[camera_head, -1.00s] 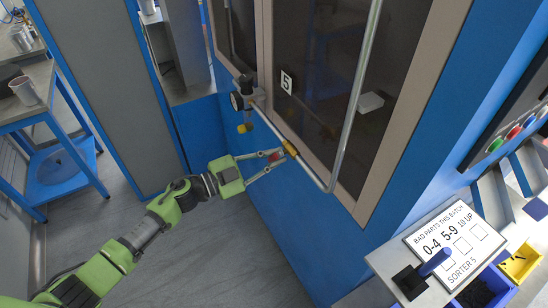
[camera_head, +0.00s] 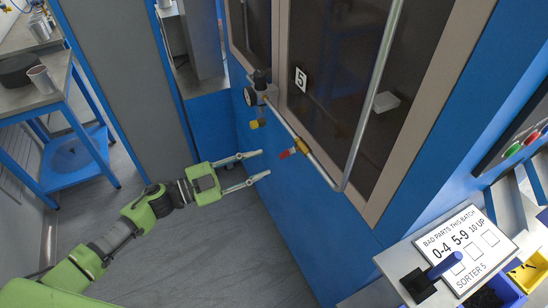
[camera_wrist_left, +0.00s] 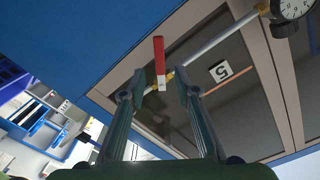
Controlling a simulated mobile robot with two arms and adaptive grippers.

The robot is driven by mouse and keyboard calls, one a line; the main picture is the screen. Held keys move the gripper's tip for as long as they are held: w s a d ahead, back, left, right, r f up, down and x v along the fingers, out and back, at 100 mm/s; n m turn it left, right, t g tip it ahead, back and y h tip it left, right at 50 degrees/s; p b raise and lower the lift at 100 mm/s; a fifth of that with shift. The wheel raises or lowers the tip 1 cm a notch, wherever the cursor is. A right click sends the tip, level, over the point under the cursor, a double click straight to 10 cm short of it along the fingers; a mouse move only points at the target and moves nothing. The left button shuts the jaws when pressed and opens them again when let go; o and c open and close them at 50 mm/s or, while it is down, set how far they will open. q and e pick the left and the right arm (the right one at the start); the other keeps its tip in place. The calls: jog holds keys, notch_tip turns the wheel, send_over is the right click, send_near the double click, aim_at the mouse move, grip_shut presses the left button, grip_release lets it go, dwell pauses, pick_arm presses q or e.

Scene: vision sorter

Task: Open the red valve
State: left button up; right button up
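The red valve handle (camera_head: 288,153) sits on a yellow valve body (camera_head: 302,147) on the grey pipe along the blue machine front. The handle sticks out from the pipe to the left and slightly down. My left gripper (camera_head: 262,164) is open and empty, a little left of and below the handle, apart from it. In the left wrist view the red handle (camera_wrist_left: 159,56) shows ahead, with its pale end between the spread fingers (camera_wrist_left: 157,92). My right gripper does not show in either view.
A pressure gauge (camera_head: 249,97) sits at the pipe's upper end, with a yellow part (camera_head: 255,124) below it. A counter with a sign (camera_head: 466,247) and a blue-handled lever (camera_head: 446,264) stands at lower right. The grey floor (camera_head: 215,245) is clear.

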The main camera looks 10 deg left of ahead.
aim_at(287, 154)
pick_arm(q)
jog(key=shift+v, duration=1.7)
jog(key=shift+d, duration=0.1)
jog(key=c, duration=0.8)
jog(key=shift+s+d+f+m, duration=0.15)
jog(key=shift+f+m, duration=0.1)
jog(key=shift+m, duration=0.15)
grip_shut()
jog(key=s+d+f+m+t+y+b, duration=0.1)
jog(key=s+d+f+m+t+b, duration=0.4)
jog(key=m, duration=1)
jog(key=w+d+r+p, duration=0.1)
jog(key=w+p, duration=0.2)
jog(key=w, duration=0.1)
jog(key=w+d+r+g+p, duration=0.1)
jog(key=w+d+p, duration=0.1)
jog(key=w, duration=0.3)
jog(key=shift+w+d+r+p, duration=0.3)
jog(key=shift+w+r+p, duration=0.05)
jog(key=shift+r+p, duration=0.1)
